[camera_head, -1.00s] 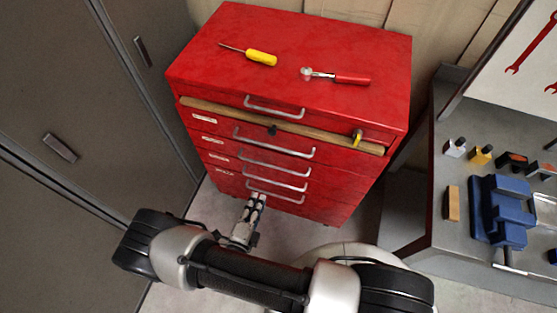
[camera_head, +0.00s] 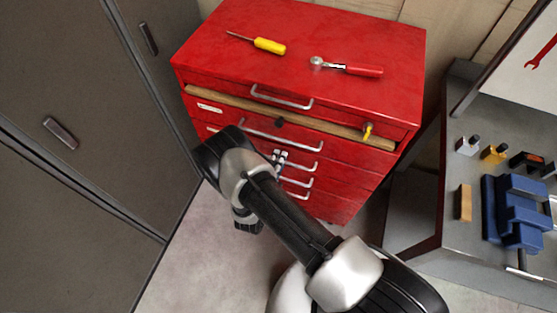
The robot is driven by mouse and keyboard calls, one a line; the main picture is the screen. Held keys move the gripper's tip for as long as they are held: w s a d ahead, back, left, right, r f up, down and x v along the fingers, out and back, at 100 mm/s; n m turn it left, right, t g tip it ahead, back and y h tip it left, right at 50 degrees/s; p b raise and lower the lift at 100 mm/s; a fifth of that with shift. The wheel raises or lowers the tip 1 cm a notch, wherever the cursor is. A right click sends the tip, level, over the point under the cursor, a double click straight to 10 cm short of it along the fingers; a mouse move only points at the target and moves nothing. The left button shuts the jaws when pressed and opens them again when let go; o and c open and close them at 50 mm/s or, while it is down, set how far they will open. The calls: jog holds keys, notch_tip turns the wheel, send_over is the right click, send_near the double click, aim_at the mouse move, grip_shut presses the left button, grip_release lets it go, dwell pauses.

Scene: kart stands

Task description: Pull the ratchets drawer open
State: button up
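The red tool cabinet (camera_head: 345,178) stands ahead with several drawers, all flush as far as I see. Small white labels are at the drawers' left ends, such as the upper label (camera_head: 209,107); their words are too small to read, so I cannot tell which is the ratchets drawer. Silver bar handles cross the fronts, including the top handle (camera_head: 282,100) and the second handle (camera_head: 270,138).
A wooden bar (camera_head: 320,126) runs across the upper front, with a yellow fitting (camera_head: 368,131) at its right. A yellow screwdriver (camera_head: 268,46) and a red-handled ratchet (camera_head: 362,70) lie on top. A workbench with a blue vise (camera_head: 515,212) stands right, a grey locker (camera_head: 70,90) left.

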grip_shut()
dwell(0.7)
